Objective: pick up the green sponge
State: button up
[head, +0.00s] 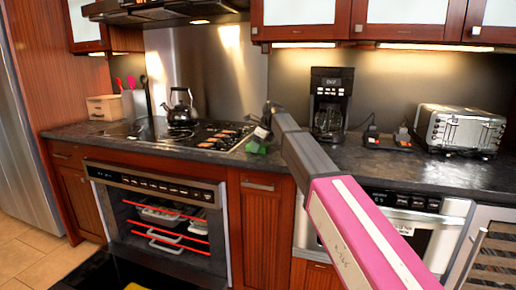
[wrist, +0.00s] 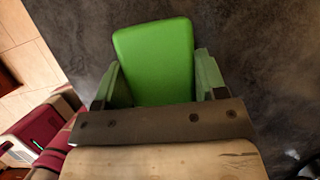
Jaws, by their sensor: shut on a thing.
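The green sponge (wrist: 155,60) is a bright green block between the two fingers of my gripper (wrist: 157,85) in the wrist view. The fingers touch its left and right sides, and my gripper is shut on it. The dark counter (wrist: 240,50) lies beneath it. In the head view the sponge (head: 257,147) is a small green patch at the counter's front edge, right of the stove, and my gripper (head: 262,138) is over it. My arm hides part of the counter there. I cannot tell whether the sponge touches the counter.
A gas stove with a black kettle (head: 181,106) is at the left. A coffee maker (head: 330,103) and a toaster (head: 459,130) stand at the back right. Below are an oven with red-edged racks (head: 165,222) and a microwave drawer (head: 425,235).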

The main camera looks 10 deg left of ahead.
jog(key=shift+r, duration=0.55)
notch_tip(320, 180, up, 3)
jog(key=shift+w+f, duration=0.1)
jog(key=w+a+r, duration=0.2)
jog(key=a+r, duration=0.5)
jog(key=a, duration=0.4)
jog(key=shift+w+a, duration=0.2)
jog(key=shift+w, duration=0.15)
jog(key=shift+r, duration=0.1)
jog(key=o, duration=0.4)
jog(key=shift+c, duration=0.2)
jog(key=c, duration=0.3)
jog(key=shift+s, duration=0.1)
